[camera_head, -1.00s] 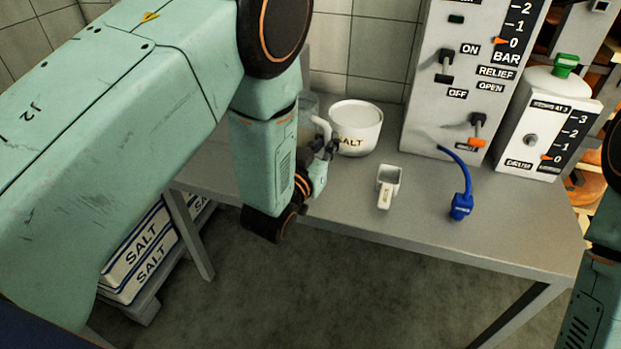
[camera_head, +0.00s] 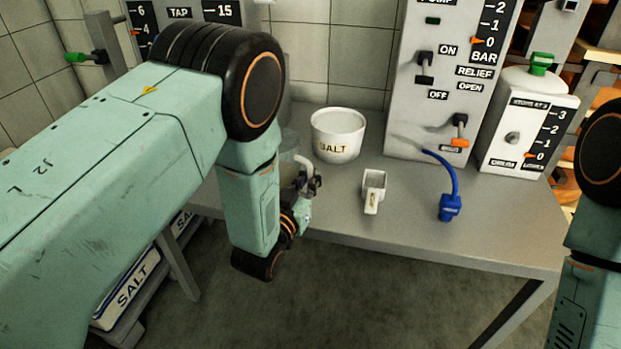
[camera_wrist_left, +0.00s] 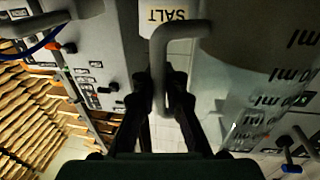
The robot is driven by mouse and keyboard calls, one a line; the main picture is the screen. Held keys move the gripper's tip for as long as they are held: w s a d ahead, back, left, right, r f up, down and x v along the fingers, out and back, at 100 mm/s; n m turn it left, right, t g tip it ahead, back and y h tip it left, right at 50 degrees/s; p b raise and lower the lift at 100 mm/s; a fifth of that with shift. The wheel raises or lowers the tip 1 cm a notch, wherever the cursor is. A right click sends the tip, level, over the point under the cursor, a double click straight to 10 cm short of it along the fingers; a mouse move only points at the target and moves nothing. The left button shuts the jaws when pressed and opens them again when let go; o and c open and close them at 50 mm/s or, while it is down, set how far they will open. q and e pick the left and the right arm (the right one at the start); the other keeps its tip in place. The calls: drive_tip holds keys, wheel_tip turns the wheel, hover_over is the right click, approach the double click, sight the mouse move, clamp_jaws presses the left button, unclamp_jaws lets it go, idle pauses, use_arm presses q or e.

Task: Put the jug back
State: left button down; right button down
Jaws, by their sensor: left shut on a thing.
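The jug is clear, with ml marks and a pale handle. It fills the right of the left wrist view (camera_wrist_left: 250,85). In the head view it is mostly hidden behind my left arm, and a strip of its side (camera_head: 288,160) and the handle show. My left gripper (camera_head: 311,183) is shut on the handle; its dark fingers (camera_wrist_left: 163,85) sit on both sides of it in the wrist view. I cannot tell whether the jug touches the table. My right gripper is out of view; only part of the right arm shows at the right edge.
On the grey table (camera_head: 420,235) stand a white salt pot (camera_head: 338,135), a white scoop (camera_head: 374,190) and a blue hose nozzle (camera_head: 449,207). A pump panel (camera_head: 440,100) and a white canister (camera_head: 525,125) stand behind. Salt sacks (camera_head: 128,292) lie low at left.

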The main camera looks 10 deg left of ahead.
use_arm(q)
drive_tip(key=c, duration=1.9)
unclamp_jaws()
drive_tip(key=shift+f, duration=0.15)
drive_tip(key=o, duration=0.5)
drive_tip(key=shift+r, duration=0.25)
drive_tip(key=s+a+p, duration=0.2)
drive_tip(key=s, duration=0.9)
drive_tip(key=shift+s+p, duration=0.3)
drive_tip(key=shift+s, duration=0.1)
drive_tip(key=shift+a+f, duration=0.1)
